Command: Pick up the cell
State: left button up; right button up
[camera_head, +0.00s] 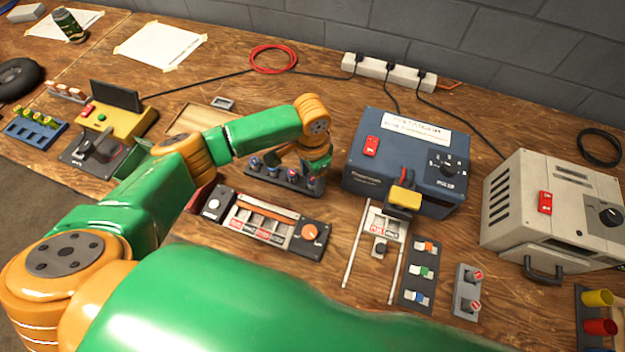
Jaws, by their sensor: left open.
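Several small upright cells (271,170) stand in a dark rack (262,181) near the middle of the bench. They look like short dark cylinders with pale and coloured parts, too small to read. My left gripper (314,172) is open at the right end of this rack, pointing down. It partly covers the rightmost cells, and I cannot tell whether its fingers surround one or touch it. My green and orange left arm reaches over from the left. My right gripper is not in view.
A grey panel with an orange knob (309,232) lies in front of the rack. A blue charger box (408,155) stands close to the right, with two pale rails before it. A beige unit (553,210) stands farther right. A yellow device (117,121) sits at left.

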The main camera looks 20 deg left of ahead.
pick_arm(q)
grip_shut()
jog(key=shift+r, duration=0.1)
